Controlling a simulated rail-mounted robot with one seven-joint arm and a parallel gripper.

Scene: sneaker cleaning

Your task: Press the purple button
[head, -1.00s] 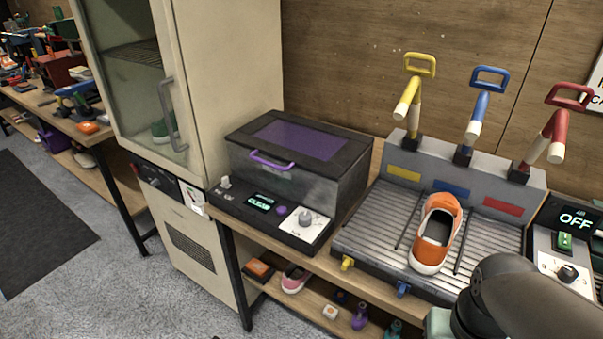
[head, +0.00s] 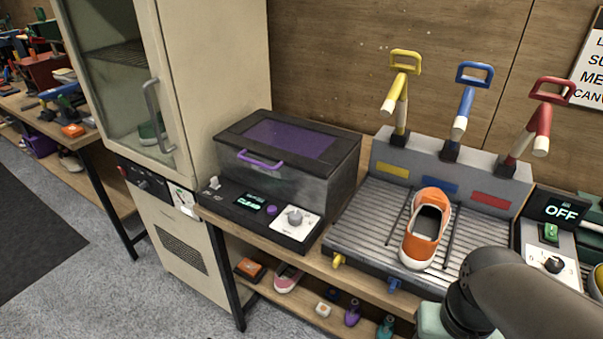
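The purple button (head: 271,210) is a small round knob on the black front panel of a dark box-shaped machine (head: 318,185). It sits between a small lit display (head: 249,203) with green text and a white plate with a grey dial (head: 295,217). The machine's lid, with a purple top panel and purple handle (head: 259,160), is closed. Part of my arm shows at the lower right, well to the right of the button. My gripper's fingers are not in view.
A tall cream cabinet (head: 218,90) stands left of the machine. Right of it is a grey ribbed station (head: 372,222) with yellow, blue and red levers and an orange sneaker (head: 426,228) on it. A panel reading OFF (head: 561,212) is at the far right. A lower shelf holds small items.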

